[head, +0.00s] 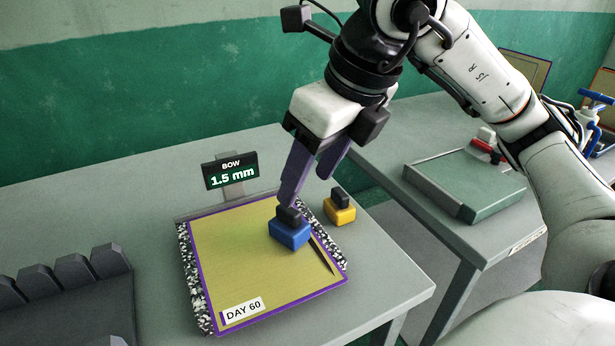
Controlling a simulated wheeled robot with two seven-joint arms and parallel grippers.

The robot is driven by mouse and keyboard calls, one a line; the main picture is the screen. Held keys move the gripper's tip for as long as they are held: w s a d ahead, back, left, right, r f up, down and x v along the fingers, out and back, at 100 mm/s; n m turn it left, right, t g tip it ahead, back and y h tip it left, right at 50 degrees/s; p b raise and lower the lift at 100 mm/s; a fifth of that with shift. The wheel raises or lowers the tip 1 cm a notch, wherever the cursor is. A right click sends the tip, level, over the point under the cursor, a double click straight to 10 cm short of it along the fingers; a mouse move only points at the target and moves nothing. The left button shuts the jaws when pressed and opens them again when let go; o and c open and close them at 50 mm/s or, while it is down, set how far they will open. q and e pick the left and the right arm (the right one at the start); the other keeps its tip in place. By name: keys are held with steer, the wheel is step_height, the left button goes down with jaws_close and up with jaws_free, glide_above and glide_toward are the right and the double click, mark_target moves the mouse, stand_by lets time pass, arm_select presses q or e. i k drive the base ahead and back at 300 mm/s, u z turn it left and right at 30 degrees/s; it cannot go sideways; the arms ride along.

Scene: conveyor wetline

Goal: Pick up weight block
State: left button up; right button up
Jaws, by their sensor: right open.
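A blue weight block (289,234) with a dark knob on top sits on the yellow panel (230,258), near its right side. A yellow weight block (340,212) with a dark knob stands on the grey table just right of the panel. My right gripper (310,192) points down with its purple fingers open. One fingertip is at the blue block's knob and partly covers it; I cannot tell whether it touches. The other finger is farther back and higher in the picture. My left gripper is not in view.
A display (230,174) reading "BOW 1.5 mm" stands behind the panel. A dark slotted rack (65,295) is at the left. A second table at right holds a green flat plate (463,184). The table's front right corner is clear.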

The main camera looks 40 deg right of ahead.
mark_target(337, 206)
steer(key=z, duration=1.4)
